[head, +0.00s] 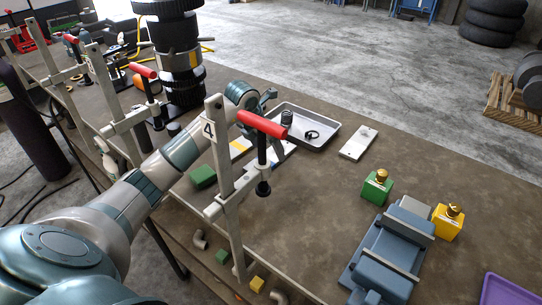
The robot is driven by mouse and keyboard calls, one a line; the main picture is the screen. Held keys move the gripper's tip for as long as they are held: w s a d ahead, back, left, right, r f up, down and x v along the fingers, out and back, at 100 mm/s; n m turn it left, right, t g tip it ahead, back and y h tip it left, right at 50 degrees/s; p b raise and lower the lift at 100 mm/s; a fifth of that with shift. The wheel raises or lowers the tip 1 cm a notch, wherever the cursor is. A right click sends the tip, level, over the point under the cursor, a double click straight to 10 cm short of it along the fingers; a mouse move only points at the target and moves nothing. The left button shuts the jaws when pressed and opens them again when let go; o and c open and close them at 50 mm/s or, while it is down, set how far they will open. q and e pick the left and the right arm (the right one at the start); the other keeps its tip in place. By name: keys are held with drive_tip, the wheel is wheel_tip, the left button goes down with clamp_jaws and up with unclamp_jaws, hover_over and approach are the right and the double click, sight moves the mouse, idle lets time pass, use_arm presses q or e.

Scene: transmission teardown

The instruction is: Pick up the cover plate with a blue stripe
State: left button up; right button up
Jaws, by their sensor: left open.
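A light plate with a blue patch (280,158), which looks like the blue-striped cover plate, lies on the table behind the clamp post and is partly hidden by the clamp. A plate with a yellow patch (238,146) lies to its left, mostly hidden by the clamp post. A plain white plate (358,143) lies apart to the right, with no blue stripe that I can see. My left gripper (268,101) is open above the table, near the left end of the grey tray, beyond the blue-patched plate. No right gripper shows.
A tall clamp with a red handle (262,125) stands close in front of my left arm. The grey tray (325,145) holds dark parts. A dark gear stack (180,60) stands at the back left. A blue-grey vise (393,246) is at the right. The table's middle is clear.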

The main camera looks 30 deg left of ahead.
sight(271, 156)
use_arm(q)
drive_tip(key=p+x, duration=0.1)
drive_tip(key=x, duration=0.1)
drive_tip(key=shift+f, duration=0.35)
drive_tip(key=shift+w+f, duration=0.2)
drive_tip(key=shift+f, duration=0.15)
use_arm(e)
wheel_tip(271, 156, up, 2)
drive_tip(key=shift+r, duration=0.1)
use_arm(q)
drive_tip(key=shift+c, duration=0.4)
drive_tip(key=shift+r, duration=0.1)
drive_tip(key=c, duration=1.6)
